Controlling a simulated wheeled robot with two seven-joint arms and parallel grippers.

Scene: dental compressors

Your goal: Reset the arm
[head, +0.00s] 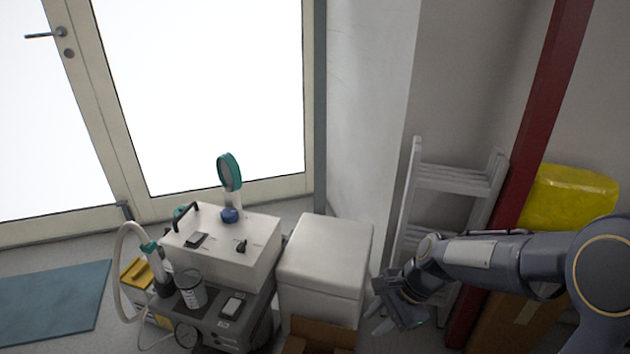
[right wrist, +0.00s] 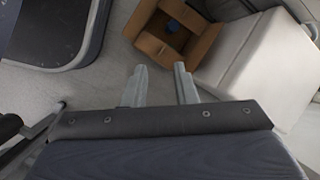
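My right arm comes in from the right in the head view, bent, with its dark gripper (head: 385,318) hanging low beside the white box. In the right wrist view the two grey fingers of this gripper (right wrist: 160,87) stand apart with nothing between them. Below them I see floor. My left arm and left gripper do not show in either view. The dental compressor unit (head: 225,250), a white box with a black handle on a grey base, stands left of the right gripper, well apart from it.
A white box (head: 325,260) stands between the compressor and my right gripper. An open cardboard box (right wrist: 178,35) with a blue thing inside lies near the fingers. A grey ladder (head: 450,180), red post (head: 545,110) and yellow container (head: 570,200) stand behind my right arm. A blue mat (head: 50,300) lies left.

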